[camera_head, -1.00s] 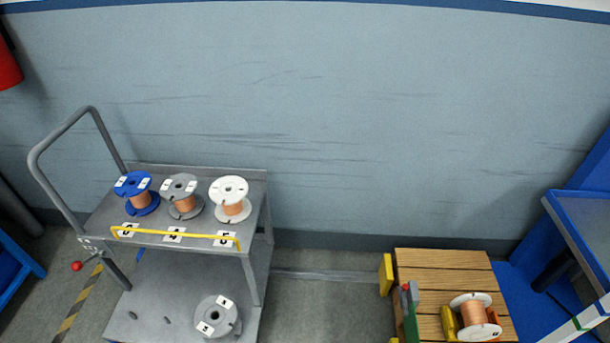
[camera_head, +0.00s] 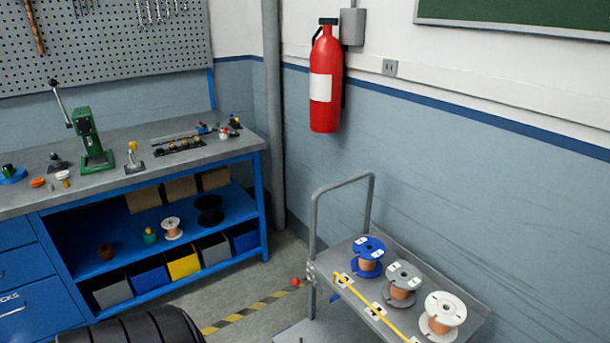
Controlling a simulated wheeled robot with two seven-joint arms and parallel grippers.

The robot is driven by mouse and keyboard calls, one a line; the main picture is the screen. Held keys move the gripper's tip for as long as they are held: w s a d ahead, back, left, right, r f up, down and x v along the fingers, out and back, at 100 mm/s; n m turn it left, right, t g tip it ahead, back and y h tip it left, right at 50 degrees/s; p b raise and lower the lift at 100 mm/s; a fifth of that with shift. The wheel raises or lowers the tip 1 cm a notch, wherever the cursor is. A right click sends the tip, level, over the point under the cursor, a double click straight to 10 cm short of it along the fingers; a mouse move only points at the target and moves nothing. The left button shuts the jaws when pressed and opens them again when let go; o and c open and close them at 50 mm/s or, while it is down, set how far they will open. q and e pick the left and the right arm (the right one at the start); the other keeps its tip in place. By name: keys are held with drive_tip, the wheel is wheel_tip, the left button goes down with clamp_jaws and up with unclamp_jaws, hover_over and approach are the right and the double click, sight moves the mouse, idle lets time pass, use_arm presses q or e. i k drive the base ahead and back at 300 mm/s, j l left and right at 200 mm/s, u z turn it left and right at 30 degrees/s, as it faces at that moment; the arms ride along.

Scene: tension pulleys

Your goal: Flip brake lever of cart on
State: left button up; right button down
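The grey cart (camera_head: 462,295) stands at the lower right against the wall, with its tubular push handle (camera_head: 345,183) on its left end. A lever with a red ball knob (camera_head: 296,282) sticks out to the left from the cart's handle post, low down near the floor stripe. I take it to be the brake lever; whether it is on or off I cannot tell. Blue, grey and white spools of copper wire (camera_head: 441,314) stand on the cart's top shelf behind a yellow rail (camera_head: 372,307). Neither of my grippers shows.
A blue workbench (camera_head: 150,200) with a green press (camera_head: 91,138), small tools and shelf bins fills the left. A red fire extinguisher (camera_head: 325,80) hangs on the wall. Floor with a yellow-black stripe (camera_head: 245,313) lies between bench and cart. A dark ribbed object (camera_head: 130,328) shows at the bottom left.

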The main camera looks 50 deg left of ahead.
sight(295, 281)
drive_tip(key=u, duration=1.7)
